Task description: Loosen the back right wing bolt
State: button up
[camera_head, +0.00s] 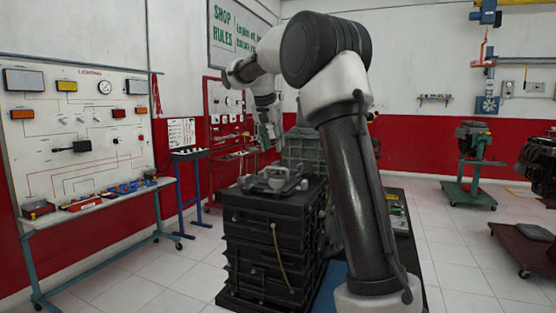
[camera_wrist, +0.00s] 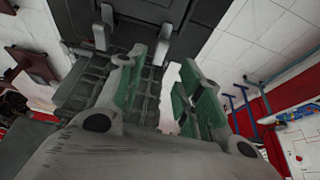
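My gripper (camera_head: 268,132) hangs above a dark, boxy engine trainer (camera_head: 262,245), over the grey fittings (camera_head: 276,180) on its top. In the wrist view, my gripper (camera_wrist: 166,80) shows two green-padded fingers with a clear gap between them and nothing held. Dark ribbed surfaces (camera_wrist: 78,80) and several short grey pegs (camera_wrist: 101,36) lie beyond the fingers. I cannot tell which part is the back right wing bolt; it is too small or hidden in both views.
A lighting training board (camera_head: 75,130) stands at the left, with a blue-legged stand (camera_head: 190,155) beside it. Another engine on a green stand (camera_head: 474,165) is at the right. Open tiled floor (camera_head: 150,275) lies left of the trainer.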

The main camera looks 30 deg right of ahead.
aim_at(276, 161)
jog(key=x, duration=0.7)
jog(key=shift+s, duration=0.1)
grip_shut()
